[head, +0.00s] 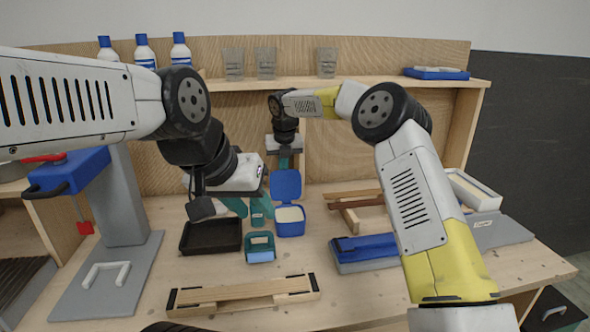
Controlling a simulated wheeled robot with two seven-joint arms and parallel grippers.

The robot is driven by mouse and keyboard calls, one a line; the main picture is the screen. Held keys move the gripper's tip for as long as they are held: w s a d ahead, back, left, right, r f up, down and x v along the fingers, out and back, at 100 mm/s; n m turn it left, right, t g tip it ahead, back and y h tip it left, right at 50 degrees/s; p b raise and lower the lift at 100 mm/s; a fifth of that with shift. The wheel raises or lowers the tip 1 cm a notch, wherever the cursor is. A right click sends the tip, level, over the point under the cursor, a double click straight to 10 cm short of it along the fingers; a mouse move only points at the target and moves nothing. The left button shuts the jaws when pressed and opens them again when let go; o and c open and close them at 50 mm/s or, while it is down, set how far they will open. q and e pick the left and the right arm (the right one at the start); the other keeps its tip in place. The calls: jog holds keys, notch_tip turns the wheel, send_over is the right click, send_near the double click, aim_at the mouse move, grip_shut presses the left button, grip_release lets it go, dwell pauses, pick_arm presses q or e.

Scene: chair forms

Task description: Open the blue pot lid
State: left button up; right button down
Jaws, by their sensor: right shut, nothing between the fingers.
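The blue pot (290,229) stands on the bench with pale contents showing inside. Its blue lid (286,183) is raised upright at the pot's back edge, so the pot is open. My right gripper (285,164) points down just above and behind the top of the lid, its teal fingers shut with nothing between them; the lid partly hides the tips. My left gripper (249,207) is left of the pot, its teal fingers apart. A small teal item (257,216) stands between or behind those fingers; I cannot tell whether they touch it.
A black tray (211,249) and a teal holder (260,254) sit in front. A wooden frame (245,303) lies near the front edge. A blue-topped box (364,248) is at right. A shelf (300,84) holds bottles and grey cups. Bare bench shows right of the frame.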

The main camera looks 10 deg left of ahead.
jog(key=shift+w+a+f+g, duration=0.15)
jog(key=shift+w+f+g, duration=0.1)
jog(key=shift+w+g, duration=0.3)
jog(key=shift+r, duration=0.1)
dwell(0.4)
